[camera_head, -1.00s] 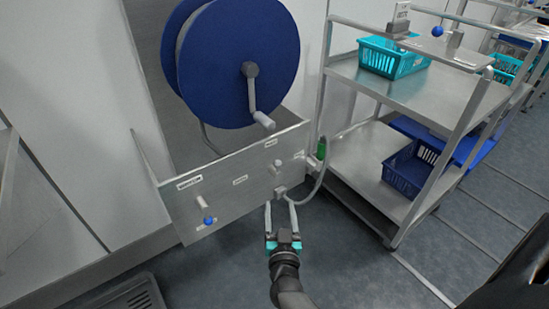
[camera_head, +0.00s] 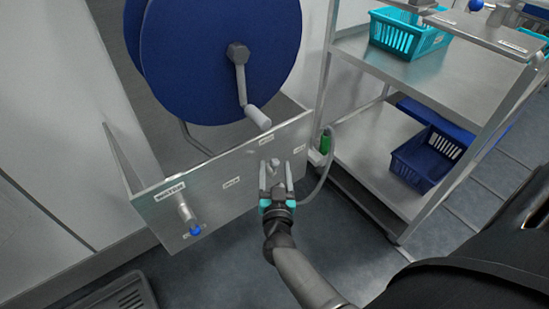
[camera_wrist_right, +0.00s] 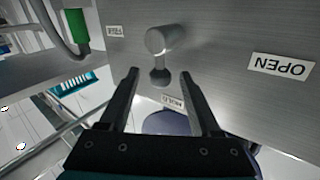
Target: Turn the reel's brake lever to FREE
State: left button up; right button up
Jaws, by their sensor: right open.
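The reel's brake lever (camera_head: 272,166) is a small grey lever on the steel panel (camera_head: 215,165) below the blue reel (camera_head: 220,60). In the right wrist view the lever (camera_wrist_right: 163,45) points from its round hub toward the HOLD label (camera_wrist_right: 172,101), with the FREE label (camera_wrist_right: 115,30) off to one side. My right gripper (camera_head: 275,175) is open in front of the panel. In the right wrist view its fingertips (camera_wrist_right: 160,74) lie on either side of the lever's end; I cannot tell whether they touch it. My left gripper is not in view.
A blue-tipped water lever (camera_head: 190,220) sticks out at the panel's left, near the OPEN label (camera_head: 231,183). A hose with a green fitting (camera_head: 326,142) hangs right of the panel. The reel's crank handle (camera_head: 257,117) hangs above. A steel cart (camera_head: 375,185) with baskets stands right.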

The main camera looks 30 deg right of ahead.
jog(key=shift+w+d, duration=0.15)
jog(key=shift+w, duration=0.15)
grip_shut()
dwell(0.5)
